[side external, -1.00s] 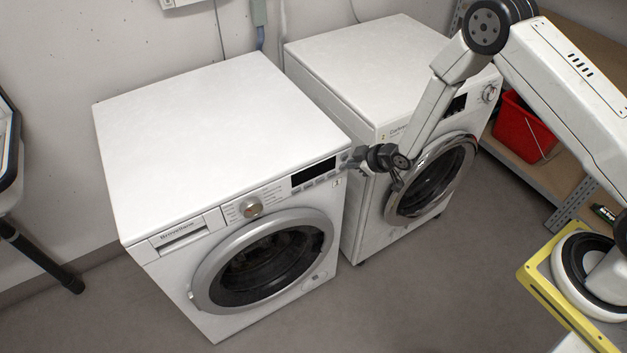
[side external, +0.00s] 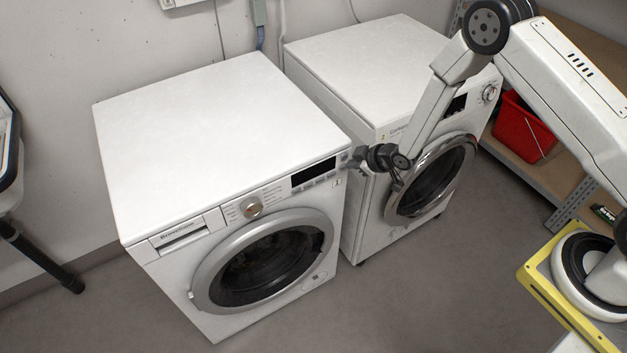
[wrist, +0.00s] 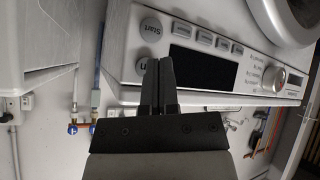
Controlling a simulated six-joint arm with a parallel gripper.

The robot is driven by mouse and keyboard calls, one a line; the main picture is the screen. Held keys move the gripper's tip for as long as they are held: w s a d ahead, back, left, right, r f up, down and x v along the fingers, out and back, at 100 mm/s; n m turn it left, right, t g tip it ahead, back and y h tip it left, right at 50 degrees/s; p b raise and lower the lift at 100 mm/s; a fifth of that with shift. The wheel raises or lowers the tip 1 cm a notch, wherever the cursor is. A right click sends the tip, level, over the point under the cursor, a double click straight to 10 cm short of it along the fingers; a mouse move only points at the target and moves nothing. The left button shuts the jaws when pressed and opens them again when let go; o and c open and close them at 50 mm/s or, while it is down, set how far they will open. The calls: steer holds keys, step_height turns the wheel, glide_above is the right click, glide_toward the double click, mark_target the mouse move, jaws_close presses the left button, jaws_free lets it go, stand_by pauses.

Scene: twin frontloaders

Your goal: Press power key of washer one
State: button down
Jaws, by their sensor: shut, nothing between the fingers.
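The left washer (side external: 220,120) is white, with a round door, a knob and a dark display (side external: 314,173). The wrist view shows the panel upside down. There a grey round key (wrist: 141,66), with lettering ending in "n", is partly hidden behind the fingertips (wrist: 158,62). A round "Start" key (wrist: 150,29) lies just beyond them. I cannot tell whether the fingertips touch the partly hidden key.
A second white washer (side external: 375,65) stands close on the right, with my wrist in front of it. A shelf with a red bucket (side external: 520,127) is at the right. The floor in front is clear.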

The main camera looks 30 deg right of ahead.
steer(key=shift+w, duration=0.6)
stand_by(0.7)
steer(key=shift+s, duration=0.6)
steer(key=shift+s, duration=0.1)
stand_by(0.3)
steer(key=shift+s, duration=2.9)
steer(key=shift+s, duration=0.1)
steer(key=shift+s, duration=0.35)
steer(key=shift+s, duration=2.95)
